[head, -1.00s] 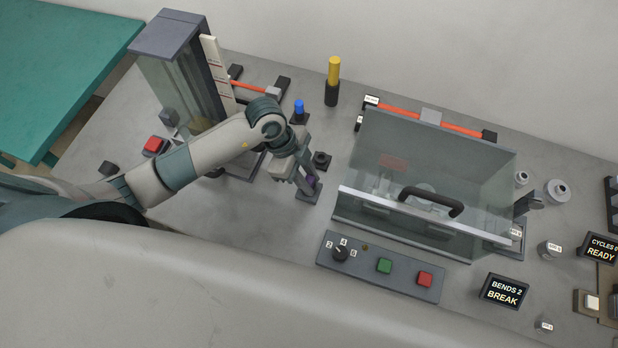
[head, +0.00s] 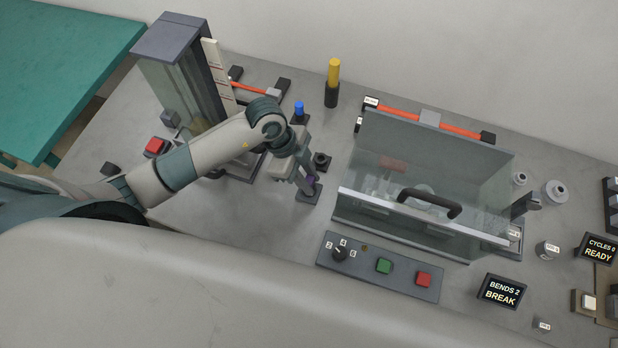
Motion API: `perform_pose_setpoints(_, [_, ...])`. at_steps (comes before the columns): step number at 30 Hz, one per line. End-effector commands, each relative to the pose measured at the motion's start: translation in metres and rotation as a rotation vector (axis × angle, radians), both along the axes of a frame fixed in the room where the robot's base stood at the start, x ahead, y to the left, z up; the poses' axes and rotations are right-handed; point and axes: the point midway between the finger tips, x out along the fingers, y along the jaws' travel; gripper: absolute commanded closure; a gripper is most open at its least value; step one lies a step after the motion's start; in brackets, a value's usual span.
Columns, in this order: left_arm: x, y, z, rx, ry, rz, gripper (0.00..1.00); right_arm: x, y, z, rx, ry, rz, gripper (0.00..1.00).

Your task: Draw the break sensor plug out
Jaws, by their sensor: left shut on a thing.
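My left gripper (head: 309,181) reaches down at the middle of the bench, left of the clear-walled box. It is shut on a small purple plug (head: 311,182), of which only a little shows between the fingers. The plug is at a small dark socket base (head: 308,196) on the bench; I cannot tell whether it is still seated. My right gripper is not in view.
A blue-topped part (head: 299,109) and an empty-looking dark socket (head: 321,160) stand close to the gripper. The clear-walled box (head: 420,200) with a black handle is to the right. A control panel (head: 380,267) lies in front. A display (head: 502,291) reads "BENDS 2 BREAK".

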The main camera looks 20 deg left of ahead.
Motion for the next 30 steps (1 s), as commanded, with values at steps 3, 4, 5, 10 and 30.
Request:
perform_pose_setpoints(3, [0.0,0.0,0.005,0.0,0.0,0.0,1.0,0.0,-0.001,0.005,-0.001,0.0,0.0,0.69])
perform_pose_setpoints(4, [0.0,0.0,0.006,0.0,0.0,0.0,1.0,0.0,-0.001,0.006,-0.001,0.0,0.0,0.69])
perform_pose_setpoints(5, [0.0,0.0,0.007,0.0,0.0,0.0,1.0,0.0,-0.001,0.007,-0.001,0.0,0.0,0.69])
perform_pose_setpoints(10, [0.0,0.0,0.014,0.0,0.0,0.0,1.0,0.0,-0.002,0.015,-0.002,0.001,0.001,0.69])
perform_pose_setpoints(30, [0.0,0.0,0.041,-0.001,0.0,-0.001,1.0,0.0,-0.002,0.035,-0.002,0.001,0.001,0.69])
